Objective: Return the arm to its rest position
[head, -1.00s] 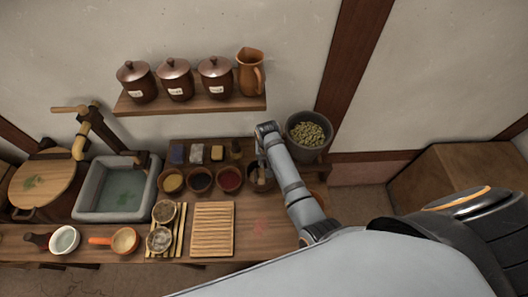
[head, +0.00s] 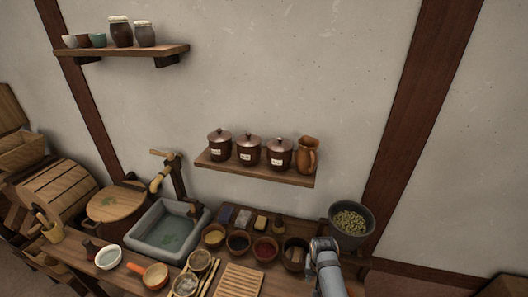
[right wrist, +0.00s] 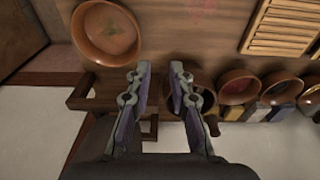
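My right arm comes up from the bottom edge in the head view. Its gripper (head: 311,264) is mostly hidden beside the arm, close to a dark bowl (head: 292,262) at the right end of the bowl row. In the right wrist view the right gripper (right wrist: 160,74) is open, its two fingers apart with nothing held between them. Below it is the wooden worktop (right wrist: 170,28), and part of a bowl (right wrist: 197,92) shows behind the right finger. My left gripper is not in view.
A reddish-brown bowl (right wrist: 106,33) lies near the fingers. A pot of green pods (head: 350,222) stands right of the arm. A slatted board (head: 240,281), several bowls and a stone basin (head: 155,248) fill the worktop. A shelf (head: 255,172) with lidded jars hangs above.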

